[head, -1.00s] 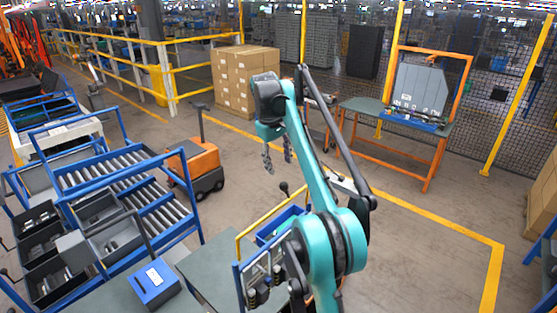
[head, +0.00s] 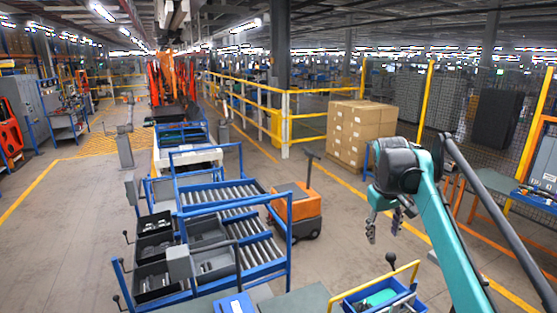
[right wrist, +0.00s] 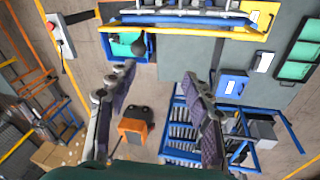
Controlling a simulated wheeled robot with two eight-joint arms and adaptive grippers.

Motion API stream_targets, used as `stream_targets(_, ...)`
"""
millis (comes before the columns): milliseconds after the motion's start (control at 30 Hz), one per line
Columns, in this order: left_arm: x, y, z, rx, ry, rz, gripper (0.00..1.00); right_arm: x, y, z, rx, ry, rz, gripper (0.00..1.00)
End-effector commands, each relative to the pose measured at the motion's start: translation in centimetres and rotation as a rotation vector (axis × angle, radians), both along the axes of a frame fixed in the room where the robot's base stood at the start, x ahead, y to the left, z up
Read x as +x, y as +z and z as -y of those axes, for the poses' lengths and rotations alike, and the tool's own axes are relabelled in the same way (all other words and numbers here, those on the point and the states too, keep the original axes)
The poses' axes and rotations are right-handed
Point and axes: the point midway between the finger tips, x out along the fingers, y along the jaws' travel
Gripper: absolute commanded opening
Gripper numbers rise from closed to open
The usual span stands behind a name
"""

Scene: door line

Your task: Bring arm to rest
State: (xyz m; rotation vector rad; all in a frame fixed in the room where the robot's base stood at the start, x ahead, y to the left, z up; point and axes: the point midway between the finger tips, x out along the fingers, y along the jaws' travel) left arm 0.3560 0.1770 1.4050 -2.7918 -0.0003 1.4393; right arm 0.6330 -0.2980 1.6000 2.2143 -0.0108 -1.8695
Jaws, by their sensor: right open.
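My right arm is teal and comes in from the lower right of the head view. Its right gripper (head: 384,226) hangs down at the end of the arm, with its two fingers apart and nothing between them. In the right wrist view the two dark fingers of this gripper (right wrist: 157,84) are spread wide, with only floor and distant equipment seen between them. The gripper is in the air, apart from the things below. My left gripper is not in the head view.
A blue roller rack (head: 236,217) with dark bins stands left of centre. An orange cart (head: 298,208) is behind it. Stacked cartons (head: 358,133) stand by the yellow railing. A blue bin (head: 385,300) is below the right gripper. Open floor lies at the left.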

Motion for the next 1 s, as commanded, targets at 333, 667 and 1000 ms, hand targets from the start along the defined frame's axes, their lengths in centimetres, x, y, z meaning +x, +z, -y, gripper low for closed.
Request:
stream_targets(333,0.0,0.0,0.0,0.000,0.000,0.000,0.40,-11.4,-3.8,-6.4,0.075,-0.039,0.203,0.51)
stream_targets(667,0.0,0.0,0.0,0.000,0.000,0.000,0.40,-22.3,-12.9,-10.4,0.164,-0.081,0.365,0.51)
stream_targets(1000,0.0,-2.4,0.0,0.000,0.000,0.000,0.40,-27.8,-22.1,-12.0,0.224,-0.107,0.450,0.51)
